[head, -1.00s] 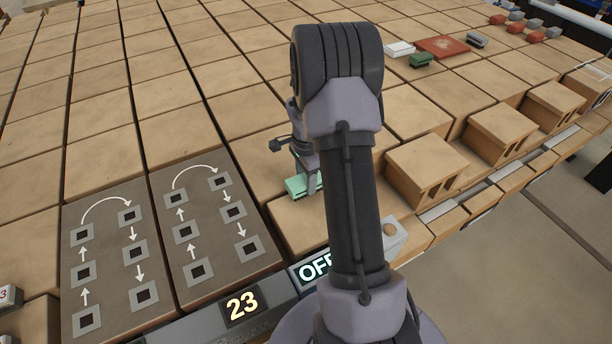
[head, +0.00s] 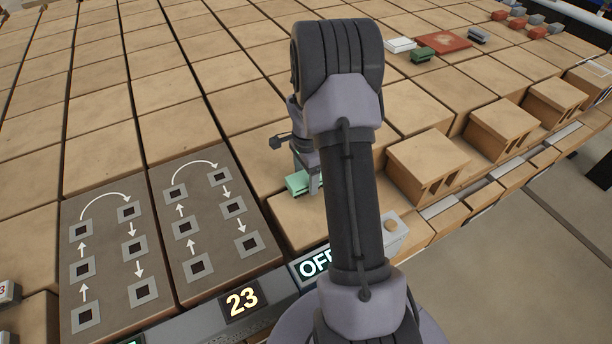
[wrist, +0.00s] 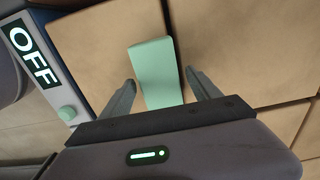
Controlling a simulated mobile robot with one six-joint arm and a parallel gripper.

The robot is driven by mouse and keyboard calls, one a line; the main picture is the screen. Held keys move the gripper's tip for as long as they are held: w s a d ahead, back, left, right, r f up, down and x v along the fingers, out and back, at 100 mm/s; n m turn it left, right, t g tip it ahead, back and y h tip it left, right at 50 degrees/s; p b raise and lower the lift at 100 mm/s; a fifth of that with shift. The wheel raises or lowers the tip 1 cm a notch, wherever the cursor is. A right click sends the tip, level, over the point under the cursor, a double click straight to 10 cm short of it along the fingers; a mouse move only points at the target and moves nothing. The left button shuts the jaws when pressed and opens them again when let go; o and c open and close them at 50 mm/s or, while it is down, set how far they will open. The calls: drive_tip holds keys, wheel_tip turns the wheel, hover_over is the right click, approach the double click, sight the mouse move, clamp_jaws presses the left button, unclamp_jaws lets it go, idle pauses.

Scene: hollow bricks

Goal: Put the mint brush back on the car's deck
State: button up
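The mint brush (head: 296,182) lies on top of a tan brick (head: 290,222) in the head view, partly hidden by my gripper. In the wrist view the brush (wrist: 155,68) is a pale green block reaching in between the two fingers. My gripper (wrist: 162,85) is open, with one finger on each side of the brush and a narrow gap showing at each side. In the head view my gripper (head: 308,180) is at the brush, and my arm hides much of it. I cannot tell which surface is the car's deck.
A dark strip with a lit "23" display (head: 242,301) and an "OFF" sign (head: 312,265) runs along the front. Grey panels with arrows (head: 205,225) lie left. Raised bricks (head: 430,160) stand right. A green brush (head: 423,54) and a red tray (head: 445,42) are farther back.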

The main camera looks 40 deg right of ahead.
wheel_tip(320, 180, up, 18)
drive_tip(key=p, duration=0.4)
drive_tip(key=shift+f, duration=0.25)
